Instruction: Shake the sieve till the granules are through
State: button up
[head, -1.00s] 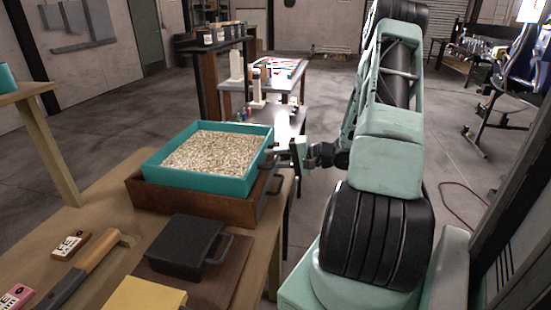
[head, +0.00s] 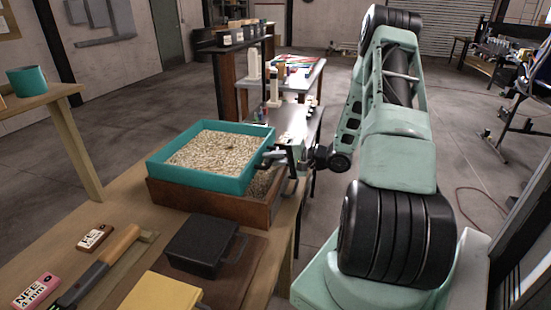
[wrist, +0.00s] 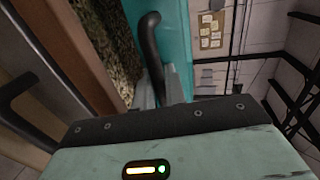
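The teal sieve (head: 203,178) is full of pale granules (head: 213,150) and sits on a brown wooden box (head: 225,205), shifted to the box's left. Granules also show in the box at its right end, past the sieve's wall (head: 266,180). My gripper (head: 274,158) is at the sieve's right side, at its dark handle. In the wrist view the black curved handle (wrist: 150,40) runs down between my grey fingers (wrist: 162,90), which look shut on it. The teal wall (wrist: 178,35) stands beyond. The sieve's underside is hidden.
A black lidded box (head: 200,245) with a handle stands in front of the wooden box. A wooden-handled tool (head: 110,255), small labelled blocks (head: 95,237) and a yellow object (head: 160,292) lie on the bench. A teal cup (head: 27,80) stands on the left shelf.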

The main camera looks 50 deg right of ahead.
jog(key=o, duration=0.3)
jog(key=shift+w, duration=0.25)
jog(key=shift+o, duration=0.2)
jog(key=shift+s, duration=0.15)
jog(key=b+v, duration=0.2)
jog(key=v, duration=1.5)
jog(key=shift+b, duration=0.3)
